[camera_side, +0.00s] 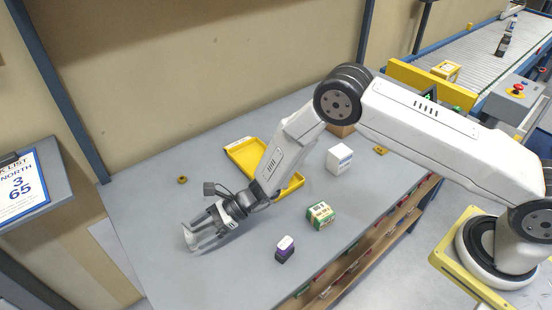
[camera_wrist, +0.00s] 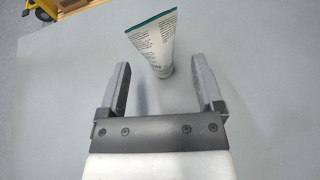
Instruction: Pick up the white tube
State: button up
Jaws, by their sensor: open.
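The white tube (camera_wrist: 154,42) shows in the wrist view, with a green band at its wide end and small print on its side. It appears to stand on the grey table, leaning toward the camera's upper side. My gripper (camera_wrist: 166,82) is open, and the tube is between and slightly beyond its two fingers, with no contact that I can see. In the side view my gripper (camera_side: 192,238) is low over the left part of the table. The tube is hard to tell from the pale fingers there.
On the grey table (camera_side: 160,215) are a yellow tray (camera_side: 240,150), a white box (camera_side: 339,158), a green and yellow box (camera_side: 320,214), a purple and white item (camera_side: 285,249) and a small yellow ring (camera_side: 182,180). The table around my gripper is clear.

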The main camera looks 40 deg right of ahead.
aim_at(188, 249)
jog(key=shift+x, duration=2.65)
grip_shut()
